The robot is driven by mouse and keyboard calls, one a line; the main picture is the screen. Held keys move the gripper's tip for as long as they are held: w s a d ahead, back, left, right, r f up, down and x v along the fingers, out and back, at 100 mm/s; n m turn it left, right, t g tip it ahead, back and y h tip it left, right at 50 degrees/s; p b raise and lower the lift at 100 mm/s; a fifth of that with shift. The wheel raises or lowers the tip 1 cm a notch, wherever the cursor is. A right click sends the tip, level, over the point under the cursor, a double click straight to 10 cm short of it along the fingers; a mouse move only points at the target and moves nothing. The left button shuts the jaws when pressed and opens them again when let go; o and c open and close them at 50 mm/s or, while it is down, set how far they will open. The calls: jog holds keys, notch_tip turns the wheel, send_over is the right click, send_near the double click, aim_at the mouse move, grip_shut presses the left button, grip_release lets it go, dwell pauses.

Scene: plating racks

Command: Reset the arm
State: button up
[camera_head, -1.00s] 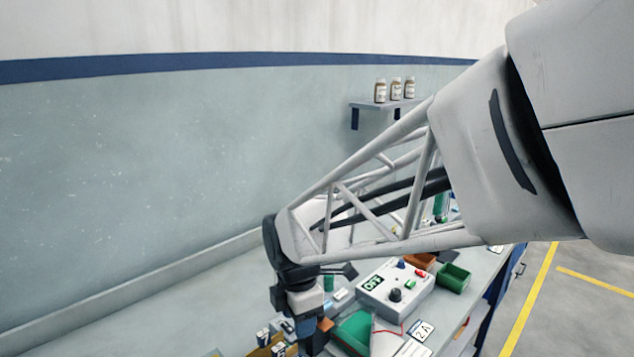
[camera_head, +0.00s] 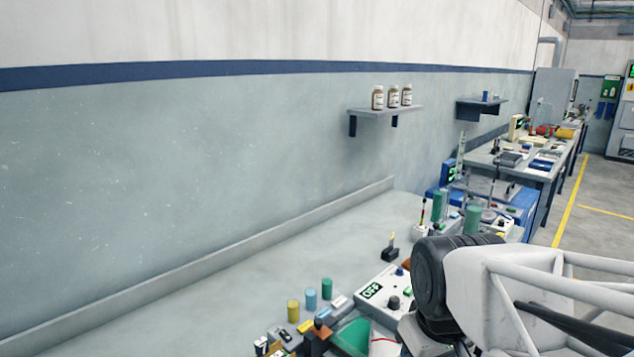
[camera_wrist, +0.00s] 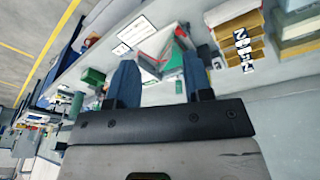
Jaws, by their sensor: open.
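My gripper (camera_wrist: 162,82) shows in the wrist view with its two blue-grey fingers spread apart. Nothing is held between them. Beyond the fingers lie the bench top, a green tray (camera_wrist: 177,60) with a red wire, and a white label card. In the head view my arm comes in from the lower right, and its black wrist joint hides part of the bench. The gripper's fingers are below the picture's edge or hidden there.
A white control box (camera_head: 380,291) marked OFF stands beside my arm. Yellow, blue and green cylinders (camera_head: 311,299) stand left of it. A wall shelf (camera_head: 385,111) carries three jars (camera_head: 392,97). The bench's left part (camera_head: 190,307) is clear.

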jog(key=s+d+m, duration=0.1)
jog(key=m, duration=0.1)
jog(key=s+d+m, duration=0.1)
jog(key=s+m, duration=0.1)
jog(key=shift+s+d, duration=0.15)
jog(key=shift+d, duration=0.1)
dwell(1.1)
